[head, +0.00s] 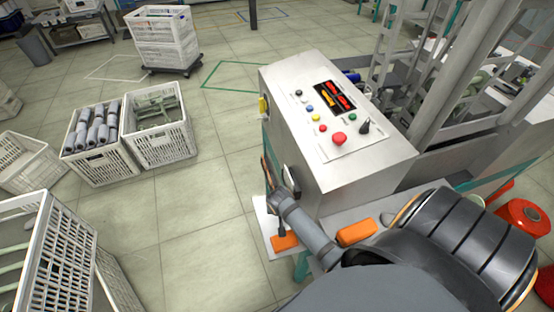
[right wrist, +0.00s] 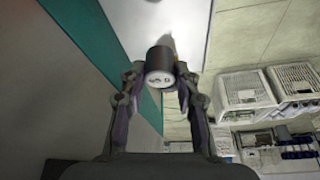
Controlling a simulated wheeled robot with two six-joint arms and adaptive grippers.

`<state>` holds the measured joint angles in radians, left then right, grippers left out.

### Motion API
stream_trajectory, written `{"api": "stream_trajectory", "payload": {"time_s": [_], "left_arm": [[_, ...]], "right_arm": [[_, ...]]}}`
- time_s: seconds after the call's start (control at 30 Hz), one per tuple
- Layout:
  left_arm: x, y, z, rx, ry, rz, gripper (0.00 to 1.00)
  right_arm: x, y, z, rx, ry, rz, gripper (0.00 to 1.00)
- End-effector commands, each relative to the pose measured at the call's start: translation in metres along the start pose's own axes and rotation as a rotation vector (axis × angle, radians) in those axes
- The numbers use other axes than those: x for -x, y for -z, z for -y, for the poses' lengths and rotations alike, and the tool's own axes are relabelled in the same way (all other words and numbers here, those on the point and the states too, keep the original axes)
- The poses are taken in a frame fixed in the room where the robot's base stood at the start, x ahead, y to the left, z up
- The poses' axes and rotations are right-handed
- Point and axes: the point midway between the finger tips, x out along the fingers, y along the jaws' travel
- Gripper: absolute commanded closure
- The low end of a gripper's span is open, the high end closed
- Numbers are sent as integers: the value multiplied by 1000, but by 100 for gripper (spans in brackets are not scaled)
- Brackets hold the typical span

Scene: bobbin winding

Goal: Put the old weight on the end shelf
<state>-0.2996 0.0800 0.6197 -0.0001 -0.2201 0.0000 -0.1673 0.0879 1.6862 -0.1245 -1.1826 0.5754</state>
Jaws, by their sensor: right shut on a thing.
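The old weight (right wrist: 159,82) is a small dark cylinder with a pale, marked end face, seen in the right wrist view. My right gripper (right wrist: 160,76) is shut on it, one finger on each side. A flat white surface (right wrist: 192,18) lies behind the weight in that view; I cannot tell whether they touch. In the head view a white shelf (head: 262,214) shows at the machine's near left end, partly covered by a grey tube-shaped part. The weight cannot be made out there. My left gripper is not in view.
The machine's control box (head: 300,135) stands beside the shelf. Orange blocks (head: 357,231) lie near it. White crates (head: 160,140) stand on the floor at left, one holding grey bobbins (head: 92,128). Open floor (head: 200,210) lies between the crates and machine.

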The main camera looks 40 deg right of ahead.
Motion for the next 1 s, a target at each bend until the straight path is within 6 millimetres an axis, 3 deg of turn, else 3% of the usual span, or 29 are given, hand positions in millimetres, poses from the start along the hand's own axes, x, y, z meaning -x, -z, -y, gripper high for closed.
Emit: {"api": "stream_trajectory", "payload": {"time_s": [0.13, 0.37, 0.6, 0.97, 1.0], "left_arm": [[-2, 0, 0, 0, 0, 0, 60], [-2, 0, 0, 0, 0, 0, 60], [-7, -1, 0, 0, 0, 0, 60], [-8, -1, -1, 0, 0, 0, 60], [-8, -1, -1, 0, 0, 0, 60]], "right_arm": [[-16, -6, 1, 0, 1, 0, 100], [-23, -9, 1, 0, 1, 0, 100], [-54, -22, 1, 0, 1, 0, 100], [-58, -24, 0, 0, 1, 0, 100], [-59, -24, 0, 0, 1, 0, 67]]}}
